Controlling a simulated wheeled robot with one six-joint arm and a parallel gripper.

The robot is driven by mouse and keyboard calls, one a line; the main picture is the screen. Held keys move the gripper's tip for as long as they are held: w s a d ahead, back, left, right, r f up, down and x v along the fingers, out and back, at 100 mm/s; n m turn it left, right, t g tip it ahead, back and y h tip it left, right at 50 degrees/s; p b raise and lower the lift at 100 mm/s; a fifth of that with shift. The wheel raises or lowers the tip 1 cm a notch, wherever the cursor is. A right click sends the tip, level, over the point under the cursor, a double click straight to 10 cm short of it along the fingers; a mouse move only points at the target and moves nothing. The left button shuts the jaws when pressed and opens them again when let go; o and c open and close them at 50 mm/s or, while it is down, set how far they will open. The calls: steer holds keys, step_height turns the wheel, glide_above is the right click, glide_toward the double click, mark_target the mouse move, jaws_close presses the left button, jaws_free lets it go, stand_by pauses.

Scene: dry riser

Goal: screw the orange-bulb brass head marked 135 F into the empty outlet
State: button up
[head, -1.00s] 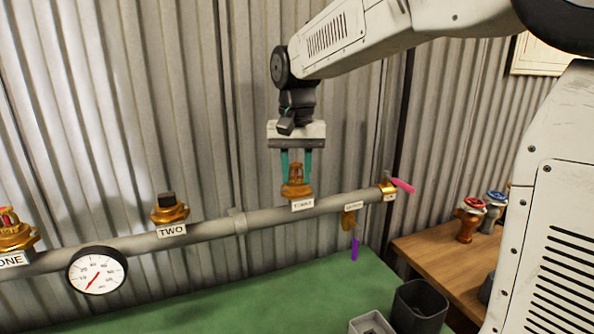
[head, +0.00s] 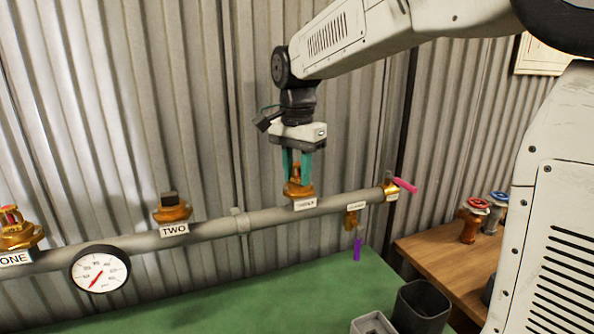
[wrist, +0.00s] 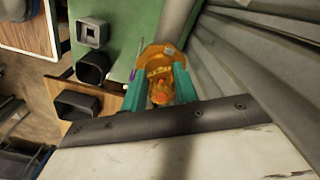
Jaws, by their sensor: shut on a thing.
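My gripper (head: 298,166) points down over the third outlet on the grey pipe. Its teal fingers are shut on a brass head (head: 295,175), which is upright at the brass outlet fitting (head: 301,191). In the wrist view the head (wrist: 159,72) shows an orange part between the fingers, above the round brass fitting (wrist: 153,52). How deep the head sits in the fitting is hidden, and I cannot read a 135 F mark. Outlet TWO (head: 172,207) carries a dark square-topped plug. Outlet ONE (head: 14,228) carries a brass head with a red part.
A pressure gauge (head: 99,270) hangs on the pipe (head: 262,220). A pink-handled valve (head: 402,187) and a purple-handled valve (head: 356,245) are at the right. A dark bin (head: 420,305) and grey box (head: 372,323) stand on the green bench (head: 250,298). Red-topped (head: 472,222) and blue-topped (head: 495,212) valves stand on the wooden table.

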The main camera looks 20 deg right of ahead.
steer(key=m, duration=0.3)
steer(key=shift+w, duration=0.1)
steer(key=o, duration=1.1)
steer(key=shift+o, duration=0.2)
steer(key=shift+r, duration=0.1)
step_height(320, 180, up, 8)
steer(key=shift+f, duration=0.15)
steer(key=s+d+f+n, duration=0.1)
steer(key=s+f+n, duration=0.3)
steer(key=s, duration=0.5)
steer(key=s+d+f+n+t, duration=0.1)
steer(key=s+f+n, duration=0.4)
steer(key=s, duration=0.5)
steer(key=s+d+f+n, duration=0.1)
steer(key=s+f+n, duration=0.4)
steer(key=s, duration=0.4)
steer(key=shift+s+d+f, duration=0.3)
steer(key=shift+s, duration=0.1)
